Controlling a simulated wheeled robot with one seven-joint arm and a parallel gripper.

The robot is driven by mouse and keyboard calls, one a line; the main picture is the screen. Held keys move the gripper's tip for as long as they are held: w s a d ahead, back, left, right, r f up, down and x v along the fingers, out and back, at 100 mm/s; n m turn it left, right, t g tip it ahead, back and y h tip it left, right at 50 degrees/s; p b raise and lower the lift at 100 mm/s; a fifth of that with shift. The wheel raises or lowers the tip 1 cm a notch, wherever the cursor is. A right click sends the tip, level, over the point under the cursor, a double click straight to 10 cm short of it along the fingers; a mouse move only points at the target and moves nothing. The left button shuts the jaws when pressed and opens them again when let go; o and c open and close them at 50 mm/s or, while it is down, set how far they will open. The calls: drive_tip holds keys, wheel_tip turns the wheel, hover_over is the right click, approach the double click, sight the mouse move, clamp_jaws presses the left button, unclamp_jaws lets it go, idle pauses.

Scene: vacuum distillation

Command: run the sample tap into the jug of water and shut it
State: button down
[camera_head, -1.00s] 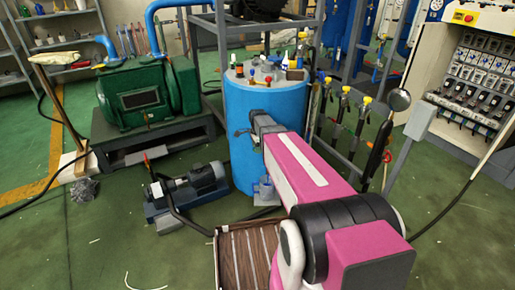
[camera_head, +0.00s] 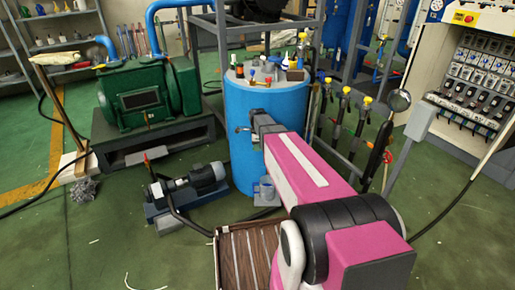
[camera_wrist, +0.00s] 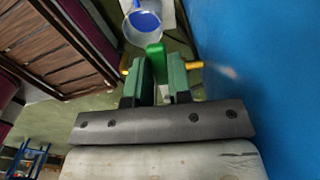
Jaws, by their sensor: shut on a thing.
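The sample tap (camera_wrist: 155,52) shows in the wrist view as a green lever between my gripper's fingers, with yellow-brass pieces sticking out on either side. My gripper (camera_wrist: 160,84) is shut on it, beside the blue drum wall. In the head view my gripper (camera_head: 246,130) is against the drum's front left side, and it and my arm hide the tap there. The jug (camera_wrist: 143,24) is a clear vessel with blue liquid inside, just beyond the tap. In the head view the jug (camera_head: 266,189) stands low by the drum's foot. Whether liquid is running cannot be told.
The blue drum (camera_head: 245,165) carries several small bottles on its lid. A grey pump (camera_head: 195,186) lies left of the jug. A slatted wooden crate (camera_head: 232,252) stands in front. Several valves and a ladle are at right.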

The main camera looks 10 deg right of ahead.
drive_tip(key=shift+w, duration=0.15)
drive_tip(key=c, duration=1)
unclamp_jaws()
drive_tip(key=shift+c, duration=0.2)
wheel_tip(320, 180, up, 11)
drive_tip(key=shift+f, duration=0.1)
